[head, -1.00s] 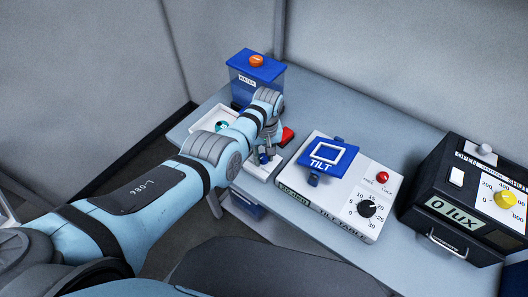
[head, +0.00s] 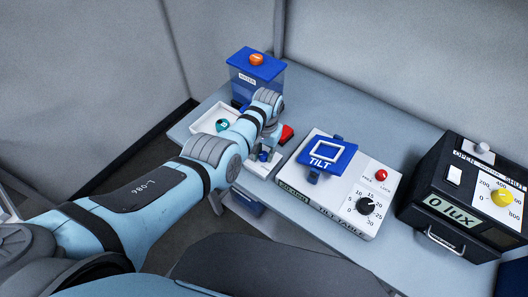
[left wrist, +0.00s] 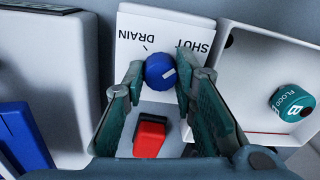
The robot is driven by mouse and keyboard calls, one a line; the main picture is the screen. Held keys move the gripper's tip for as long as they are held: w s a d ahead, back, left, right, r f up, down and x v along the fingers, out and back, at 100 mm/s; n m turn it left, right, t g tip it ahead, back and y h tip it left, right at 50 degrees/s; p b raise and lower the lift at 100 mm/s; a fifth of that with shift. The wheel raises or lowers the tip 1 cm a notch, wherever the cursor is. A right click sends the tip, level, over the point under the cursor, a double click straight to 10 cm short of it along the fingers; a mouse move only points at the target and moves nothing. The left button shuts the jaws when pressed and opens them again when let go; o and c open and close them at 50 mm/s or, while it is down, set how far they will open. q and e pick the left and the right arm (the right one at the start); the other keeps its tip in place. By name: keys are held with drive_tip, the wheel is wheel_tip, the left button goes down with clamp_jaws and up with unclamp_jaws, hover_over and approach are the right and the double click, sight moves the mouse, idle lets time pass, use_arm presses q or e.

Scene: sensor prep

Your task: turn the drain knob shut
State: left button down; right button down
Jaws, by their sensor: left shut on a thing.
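The blue drain knob (left wrist: 160,71) sits on a white panel (left wrist: 129,32) in the left wrist view. The panel's DRAIN and SHUT labels appear upside down, DRAIN on the left and SHUT on the right. The knob's short white mark points right and slightly up, toward the SHUT side. My left gripper (left wrist: 159,73) is shut on the knob, one finger on each side. In the head view my left gripper (head: 266,143) is at the small white unit, and the wrist hides much of it. My right gripper is not in view.
A red part (left wrist: 150,137) is close to my left fingers. A white tray (left wrist: 245,50) with a teal FLOOD piece (left wrist: 291,103) is beside the panel. The blue water tank (head: 257,75) is behind. The tilt table (head: 325,208) and lux box (head: 450,215) are to the right.

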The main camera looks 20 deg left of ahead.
sight(265, 155)
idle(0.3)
use_arm(q)
drive_tip(key=c, duration=1.3)
unclamp_jaws()
wheel_tip(265, 155, up, 12)
drive_tip(key=shift+d, duration=0.25)
